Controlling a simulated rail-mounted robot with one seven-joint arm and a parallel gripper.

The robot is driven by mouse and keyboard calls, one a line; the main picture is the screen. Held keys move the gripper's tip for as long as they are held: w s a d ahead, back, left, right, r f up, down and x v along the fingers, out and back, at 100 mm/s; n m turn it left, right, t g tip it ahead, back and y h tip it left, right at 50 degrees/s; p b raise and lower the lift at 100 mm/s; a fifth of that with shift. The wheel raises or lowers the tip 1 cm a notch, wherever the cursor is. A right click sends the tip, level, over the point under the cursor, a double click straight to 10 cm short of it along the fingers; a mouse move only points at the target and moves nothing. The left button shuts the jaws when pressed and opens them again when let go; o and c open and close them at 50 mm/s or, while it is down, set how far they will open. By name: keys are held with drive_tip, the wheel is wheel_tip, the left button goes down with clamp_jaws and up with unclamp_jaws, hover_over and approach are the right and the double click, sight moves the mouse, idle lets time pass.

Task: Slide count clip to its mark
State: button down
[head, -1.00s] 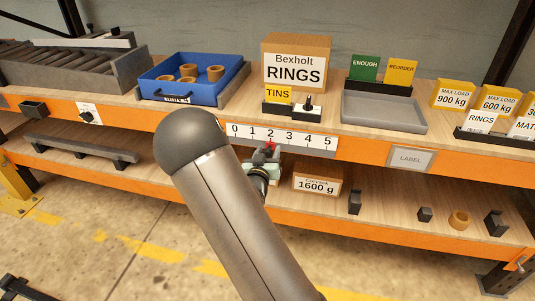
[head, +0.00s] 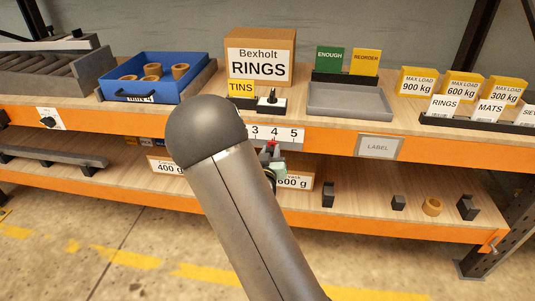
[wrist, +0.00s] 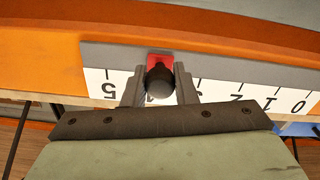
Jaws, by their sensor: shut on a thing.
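The count clip has a red pointer and a dark round knob (wrist: 160,85). It sits on the number strip (wrist: 225,90) along the orange shelf edge, and its red part (head: 272,143) shows in the head view just below the 4. My gripper (wrist: 158,88) is shut on the knob, with one finger on each side. In the wrist view the strip appears upside down, with 5 at the left and 0 at the right, and the clip covers most of the 4. In the head view my arm hides the low end of the strip and part of my gripper.
A blue tray (head: 195,90) with several rings stands on the upper shelf, beside the Bexholt RINGS box (head: 258,58). A grey tray (head: 350,103) is to the right. Weight-labelled boxes (head: 165,166) stand on the lower shelf behind my arm.

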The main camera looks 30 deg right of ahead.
drive_tip(key=shift+s+d, duration=0.25)
drive_tip(key=shift+d, duration=0.1)
drive_tip(key=shift+a, duration=0.1)
drive_tip(key=c, duration=1.2)
unclamp_jaws()
drive_tip(key=shift+w, duration=0.1)
drive_tip(key=shift+o, duration=0.2)
drive_tip(key=p+v, duration=1.5)
drive_tip(key=v, duration=0.2)
drive_tip(key=shift+s, duration=0.25)
